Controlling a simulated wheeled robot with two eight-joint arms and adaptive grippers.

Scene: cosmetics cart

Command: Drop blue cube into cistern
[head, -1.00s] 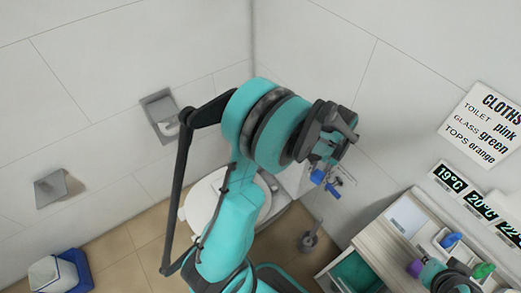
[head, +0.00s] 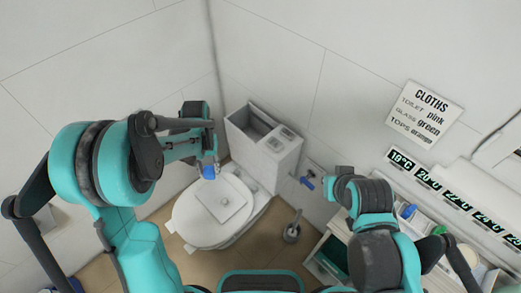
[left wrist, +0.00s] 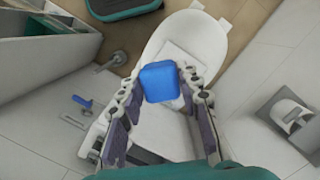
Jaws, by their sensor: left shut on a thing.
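The blue cube (head: 209,172) hangs between the fingertips of my left gripper (head: 207,160), which is shut on it. In the left wrist view the cube (left wrist: 158,82) sits between both fingers. The white cistern (head: 268,152) stands against the wall, with a dark opening in its top. In the head view the cube is left of the cistern, apart from it and over the toilet area. The cistern (left wrist: 165,135) is partly hidden by my fingers in the left wrist view. My right arm shows at the right, but its fingers are not clear.
The toilet (head: 195,222) stands before the cistern, with a white square piece (head: 219,201) on it. A blue-handled valve (head: 307,182) is on the wall right of the cistern. A cart (head: 330,252) is at the right.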

